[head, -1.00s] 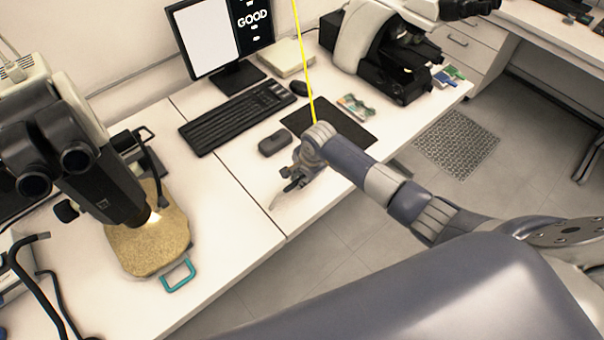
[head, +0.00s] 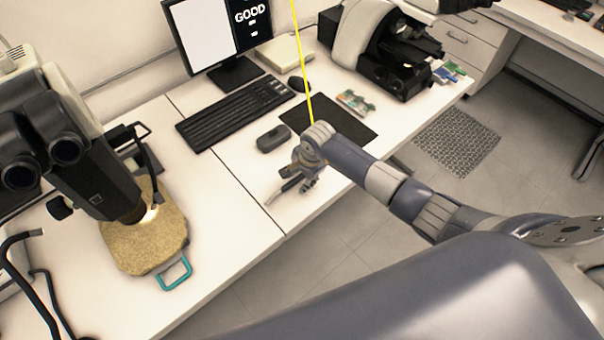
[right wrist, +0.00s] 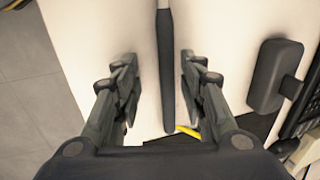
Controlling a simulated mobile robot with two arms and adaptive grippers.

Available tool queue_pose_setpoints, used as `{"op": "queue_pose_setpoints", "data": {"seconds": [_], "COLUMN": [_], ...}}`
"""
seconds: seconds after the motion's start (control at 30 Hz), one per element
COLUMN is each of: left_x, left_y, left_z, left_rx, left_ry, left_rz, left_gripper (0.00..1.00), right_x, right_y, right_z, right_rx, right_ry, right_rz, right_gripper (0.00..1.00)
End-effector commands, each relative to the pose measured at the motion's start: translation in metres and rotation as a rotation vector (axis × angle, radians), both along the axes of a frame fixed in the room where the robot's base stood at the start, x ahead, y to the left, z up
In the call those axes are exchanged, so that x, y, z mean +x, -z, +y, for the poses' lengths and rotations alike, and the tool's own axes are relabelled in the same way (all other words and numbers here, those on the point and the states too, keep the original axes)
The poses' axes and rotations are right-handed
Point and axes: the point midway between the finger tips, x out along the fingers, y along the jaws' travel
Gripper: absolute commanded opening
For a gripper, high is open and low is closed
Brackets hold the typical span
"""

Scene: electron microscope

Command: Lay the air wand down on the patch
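My right gripper (head: 296,186) is low over the front of the table, near the seam. In the right wrist view its two fingers (right wrist: 162,85) stand apart. The air wand (right wrist: 167,70), a slim dark rod with a thinner tip, lies lengthwise between them with a gap on each side. I cannot tell whether it rests on the table. Its yellow hose (head: 303,62) runs up out of the head view, and a bit shows by the wand's rear end (right wrist: 188,131). I cannot make out a marked patch; the gripper may hide it. My left gripper is out of view.
A small dark box (head: 273,139) and a black mat (head: 345,130) lie behind the gripper. A keyboard (head: 235,113) and monitor (head: 208,38) stand further back. A microscope with a gold-coloured stage (head: 145,242) is at left. Bare white table lies left of the gripper.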

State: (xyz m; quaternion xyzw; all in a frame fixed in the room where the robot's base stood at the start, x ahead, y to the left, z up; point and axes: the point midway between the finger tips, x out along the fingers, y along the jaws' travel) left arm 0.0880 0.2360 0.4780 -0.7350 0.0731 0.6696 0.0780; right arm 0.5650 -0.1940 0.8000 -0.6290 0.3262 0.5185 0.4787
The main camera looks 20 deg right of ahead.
Motion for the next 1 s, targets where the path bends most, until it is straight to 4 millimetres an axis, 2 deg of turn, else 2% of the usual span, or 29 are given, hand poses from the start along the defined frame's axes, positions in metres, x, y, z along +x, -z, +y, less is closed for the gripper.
{"op": "queue_pose_setpoints", "data": {"seconds": [0.13, 0.27, 0.5, 0.7, 1.0], "left_x": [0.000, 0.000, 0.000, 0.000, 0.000], "left_y": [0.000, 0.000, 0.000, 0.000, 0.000], "left_z": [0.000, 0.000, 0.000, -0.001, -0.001], "left_rx": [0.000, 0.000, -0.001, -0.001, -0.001], "left_ry": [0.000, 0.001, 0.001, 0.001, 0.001], "left_rz": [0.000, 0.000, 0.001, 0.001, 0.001], "left_gripper": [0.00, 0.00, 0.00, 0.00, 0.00], "right_x": [-0.001, -0.006, -0.017, -0.025, -0.030], "right_y": [-0.010, -0.027, -0.073, -0.103, -0.116], "right_z": [-0.001, -0.003, -0.008, -0.010, -0.011], "right_rx": [-0.001, -0.001, -0.002, -0.001, 0.000], "right_ry": [0.000, -0.002, -0.001, -0.001, 0.000], "right_rz": [-0.003, -0.005, -0.006, -0.004, 0.000], "right_gripper": [0.38, 0.38, 0.38, 0.38, 0.38]}}
